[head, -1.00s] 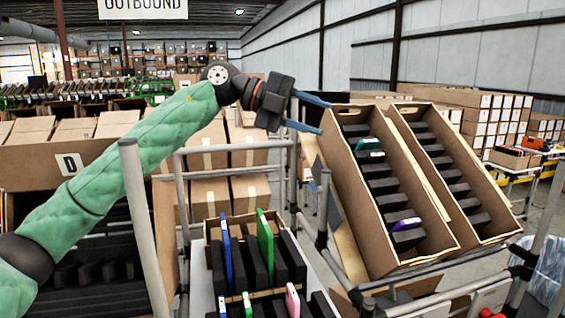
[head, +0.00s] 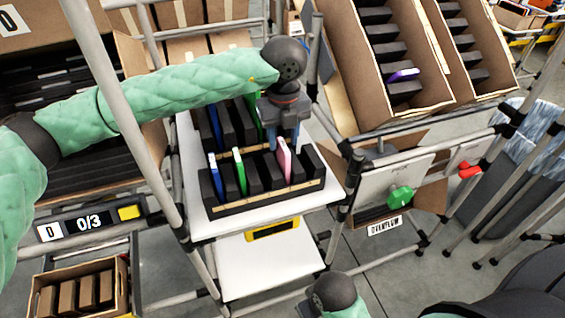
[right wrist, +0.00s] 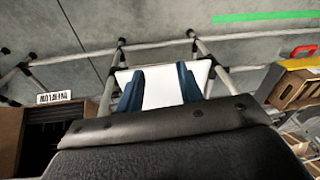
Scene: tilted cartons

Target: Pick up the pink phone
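The pink phone (head: 284,161) stands upright in a slot at the right part of the front row of the foam-slotted box (head: 262,205). My left gripper (head: 284,140) is right above it, pointing down. Its blue fingers look apart, with the phone's top close to the fingertips; I cannot tell whether they touch. My right gripper (right wrist: 158,85) is open and empty in the right wrist view, with a white surface behind its fingers.
A green phone (head: 239,172) and a blue phone (head: 212,175) stand in the same row, left of the pink one. A purple phone (head: 403,75) lies in a tilted carton (head: 345,60) at the right. Metal posts (head: 125,120) frame the white shelf (head: 200,222).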

